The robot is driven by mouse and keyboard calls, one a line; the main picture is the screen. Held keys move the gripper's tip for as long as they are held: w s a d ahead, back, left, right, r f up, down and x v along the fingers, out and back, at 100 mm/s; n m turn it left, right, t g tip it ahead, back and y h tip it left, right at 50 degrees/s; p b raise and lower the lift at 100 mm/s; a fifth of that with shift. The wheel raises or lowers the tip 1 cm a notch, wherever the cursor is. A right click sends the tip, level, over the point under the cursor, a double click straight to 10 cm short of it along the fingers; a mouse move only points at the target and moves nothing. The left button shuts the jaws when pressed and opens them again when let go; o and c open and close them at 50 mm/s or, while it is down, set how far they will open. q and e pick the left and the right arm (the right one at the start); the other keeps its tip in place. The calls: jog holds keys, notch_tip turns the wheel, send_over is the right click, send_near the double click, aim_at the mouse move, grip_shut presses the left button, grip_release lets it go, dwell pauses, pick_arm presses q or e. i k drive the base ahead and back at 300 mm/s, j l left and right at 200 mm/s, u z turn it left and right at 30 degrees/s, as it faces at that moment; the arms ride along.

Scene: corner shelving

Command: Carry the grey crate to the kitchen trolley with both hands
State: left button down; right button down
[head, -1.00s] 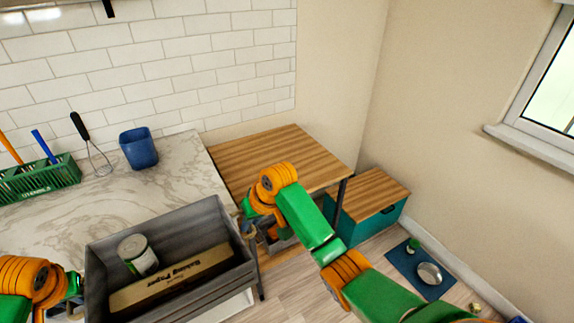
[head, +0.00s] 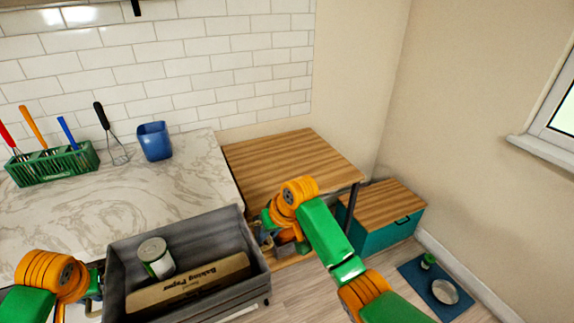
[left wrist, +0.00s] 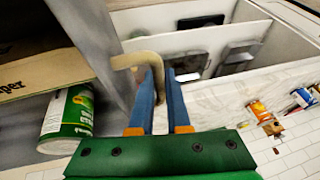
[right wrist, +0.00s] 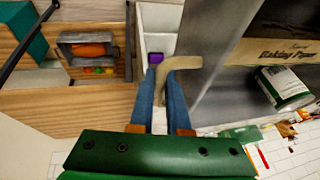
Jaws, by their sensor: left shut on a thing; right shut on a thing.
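The grey crate (head: 207,236) is in the lower middle of the head view, in front of the marble counter. It holds a green-and-white can (head: 156,258) and a baking paper box (head: 190,284). My left gripper (head: 97,284) is at its left end, shut on a beige handle (left wrist: 140,60) in the left wrist view. My right gripper (head: 264,226) is at its right end, shut on the other beige handle (right wrist: 182,63) in the right wrist view. The kitchen trolley (head: 290,160), with a wooden top and dark posts, stands beyond the right gripper. Its top looks bare.
The marble counter (head: 120,205) holds a green utensil rack (head: 55,165), a whisk (head: 112,140) and a blue cup (head: 154,141). A teal chest (head: 385,232) with a wooden lid stands right of the trolley. A blue mat (head: 435,290) with a bowl lies on the floor.

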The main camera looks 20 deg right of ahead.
aim_at(288, 160)
jog(key=i+l+z, duration=0.15)
jog(key=z, duration=0.25)
jog(key=i+l+z, duration=0.1)
jog(key=z, duration=0.35)
jog(key=i+l+z, duration=0.1)
jog(key=z, duration=0.4)
jog(key=i+z, duration=0.5)
jog(key=i, duration=0.2)
jog(key=i+l+u, duration=0.15)
jog(key=i, duration=0.35)
jog(key=i+u, duration=0.15)
jog(key=u, duration=0.2)
jog(key=i+j+u, duration=0.1)
jog(key=u, duration=0.3)
jog(key=i+u, duration=0.2)
jog(key=u, duration=0.15)
jog(key=i+u, duration=0.5)
jog(key=k, duration=0.1)
